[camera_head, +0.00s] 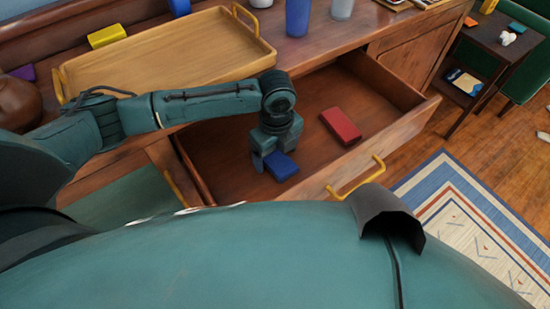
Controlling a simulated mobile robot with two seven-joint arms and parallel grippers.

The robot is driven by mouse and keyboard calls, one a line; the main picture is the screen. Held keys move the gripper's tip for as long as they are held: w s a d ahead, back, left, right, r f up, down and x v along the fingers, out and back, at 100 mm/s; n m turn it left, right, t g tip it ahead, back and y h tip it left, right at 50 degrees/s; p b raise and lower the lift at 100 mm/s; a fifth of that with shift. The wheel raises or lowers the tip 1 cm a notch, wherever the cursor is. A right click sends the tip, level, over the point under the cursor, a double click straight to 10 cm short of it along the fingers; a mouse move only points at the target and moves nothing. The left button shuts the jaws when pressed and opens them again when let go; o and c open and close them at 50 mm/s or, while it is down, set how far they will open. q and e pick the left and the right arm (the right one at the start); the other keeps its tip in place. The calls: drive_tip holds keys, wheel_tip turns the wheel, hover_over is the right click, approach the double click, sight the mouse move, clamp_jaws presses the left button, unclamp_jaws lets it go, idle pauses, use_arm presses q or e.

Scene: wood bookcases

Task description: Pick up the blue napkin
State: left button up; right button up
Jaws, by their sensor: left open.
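The blue napkin (283,167) is a small folded blue block lying in the open drawer (232,178), at its near left part. My left gripper (272,160) reaches down into the drawer from the left, right at the napkin. Its fingers are open, and the napkin's left end lies at or between them; I cannot tell whether they touch it. A red folded napkin (341,126) lies in the same drawer, to the right of the blue one. My right gripper is not in view.
A wooden tray (165,57) with yellow handles stands on the cabinet top behind my left arm. A blue cup (298,17) and a yellow block (107,36) are also there. The drawer front carries a yellow handle (356,178). A small dark side table (502,40) stands at right.

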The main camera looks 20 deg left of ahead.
use_arm(q)
drive_tip(key=shift+f, duration=0.25)
drive_tip(key=shift+c, duration=0.6)
drive_tip(key=c, duration=0.9)
drive_tip(key=shift+r, duration=0.1)
drive_tip(key=shift+c, duration=0.2)
